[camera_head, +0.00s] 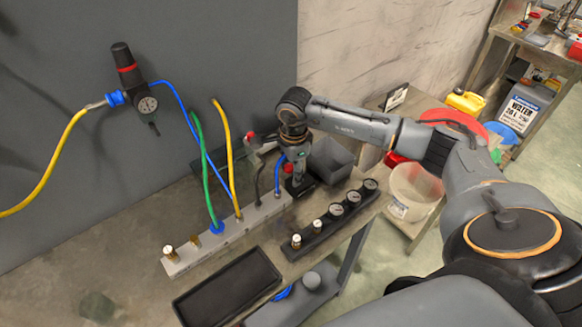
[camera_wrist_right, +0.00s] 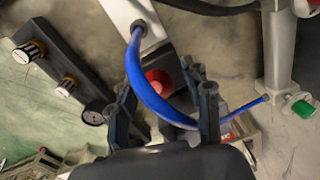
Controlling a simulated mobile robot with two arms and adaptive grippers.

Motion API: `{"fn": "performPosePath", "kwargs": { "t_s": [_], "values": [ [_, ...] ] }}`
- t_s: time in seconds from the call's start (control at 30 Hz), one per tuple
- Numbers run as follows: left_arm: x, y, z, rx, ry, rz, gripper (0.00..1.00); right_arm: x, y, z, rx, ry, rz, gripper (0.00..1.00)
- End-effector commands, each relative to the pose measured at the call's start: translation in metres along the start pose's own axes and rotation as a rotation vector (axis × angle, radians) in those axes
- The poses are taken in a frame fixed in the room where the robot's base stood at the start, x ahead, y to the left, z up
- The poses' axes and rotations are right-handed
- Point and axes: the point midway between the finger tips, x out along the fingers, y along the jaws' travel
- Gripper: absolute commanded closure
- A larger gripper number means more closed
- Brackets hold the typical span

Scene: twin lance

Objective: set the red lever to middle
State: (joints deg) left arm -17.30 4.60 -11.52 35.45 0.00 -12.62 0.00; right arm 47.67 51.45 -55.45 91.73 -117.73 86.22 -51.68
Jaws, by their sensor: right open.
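A red knob, seemingly the red lever's end (camera_head: 289,168), shows beside my right gripper (camera_head: 297,178) at the right end of the pale manifold (camera_head: 240,222). In the right wrist view a round red part (camera_wrist_right: 158,83) lies between and beyond the two spread fingers of my right gripper (camera_wrist_right: 163,105). The fingers are open and no grip on it shows. A blue hose (camera_wrist_right: 150,92) arcs across in front of the red part. The lever's shaft and angle are hidden. My left gripper is not in view.
A black gauge bar (camera_head: 335,212) and a black tray (camera_head: 228,290) lie in front of the manifold. Green and yellow hoses (camera_head: 229,150) rise from the manifold. A green knob (camera_wrist_right: 302,106) is at right in the wrist view.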

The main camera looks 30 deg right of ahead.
Motion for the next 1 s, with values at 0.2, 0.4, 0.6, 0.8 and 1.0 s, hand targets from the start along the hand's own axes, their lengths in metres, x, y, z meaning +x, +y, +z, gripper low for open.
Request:
{"fn": "performPosePath", "kwargs": {
  "t_s": [0.2,0.4,0.6,0.8,1.0],
  "values": [
    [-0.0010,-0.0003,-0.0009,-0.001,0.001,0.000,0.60,0.0044,-0.0001,0.0002,-0.001,0.000,-0.001,0.51],
    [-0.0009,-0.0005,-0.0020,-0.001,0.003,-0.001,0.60,0.0042,-0.0001,0.0002,-0.001,0.000,-0.001,0.65],
    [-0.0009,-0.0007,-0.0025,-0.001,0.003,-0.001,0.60,0.0040,-0.0001,0.0001,-0.001,0.000,-0.001,1.00],
    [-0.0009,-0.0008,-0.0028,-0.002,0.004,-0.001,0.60,0.0039,-0.0002,0.0000,0.000,0.000,-0.001,1.00],
    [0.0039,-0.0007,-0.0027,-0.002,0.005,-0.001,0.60,0.0057,-0.0004,-0.0022,0.002,-0.012,0.002,1.00]
  ]
}}
